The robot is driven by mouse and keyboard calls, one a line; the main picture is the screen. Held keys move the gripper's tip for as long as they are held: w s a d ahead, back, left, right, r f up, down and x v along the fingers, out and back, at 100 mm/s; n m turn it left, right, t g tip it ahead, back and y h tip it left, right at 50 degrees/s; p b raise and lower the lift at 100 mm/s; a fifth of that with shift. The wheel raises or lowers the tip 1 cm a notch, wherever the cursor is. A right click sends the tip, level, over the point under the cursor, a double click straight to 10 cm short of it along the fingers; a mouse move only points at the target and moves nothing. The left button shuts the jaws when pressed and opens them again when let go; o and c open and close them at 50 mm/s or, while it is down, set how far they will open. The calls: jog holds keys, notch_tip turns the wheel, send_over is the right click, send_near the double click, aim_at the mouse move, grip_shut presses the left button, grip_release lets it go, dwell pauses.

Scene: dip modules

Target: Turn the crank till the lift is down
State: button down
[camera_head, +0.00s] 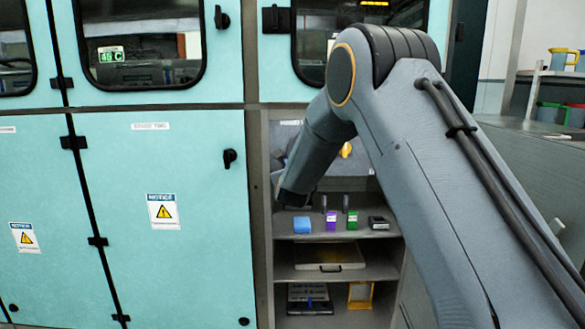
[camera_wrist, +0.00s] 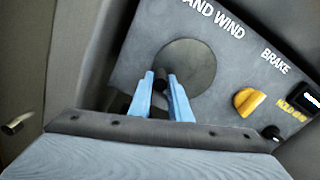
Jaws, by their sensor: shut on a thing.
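In the wrist view, the panel marked "AND WIND", its first letters cut off, bears a round dark disc (camera_wrist: 190,68). The dark crank handle (camera_wrist: 160,80) stands at the disc's lower left. My gripper (camera_wrist: 160,76) is shut on this handle, one blue finger on each side. A yellow brake knob (camera_wrist: 246,101) sits to the right under "BRAKE", with the words "HOLD ON" beside it. In the head view my arm hides the gripper and crank; the yellow knob (camera_head: 346,150) shows past it. I cannot make out which part is the lift.
Lower shelves hold a flat tray (camera_head: 330,256) and other items. Closed teal doors (camera_head: 165,265) stand left.

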jog(key=shift+a, duration=0.1)
dwell(0.3)
jog(key=c, duration=1.6)
grip_release()
jog(key=shift+c, duration=0.2)
jog(key=s, duration=0.7)
jog(key=shift+s, duration=0.4)
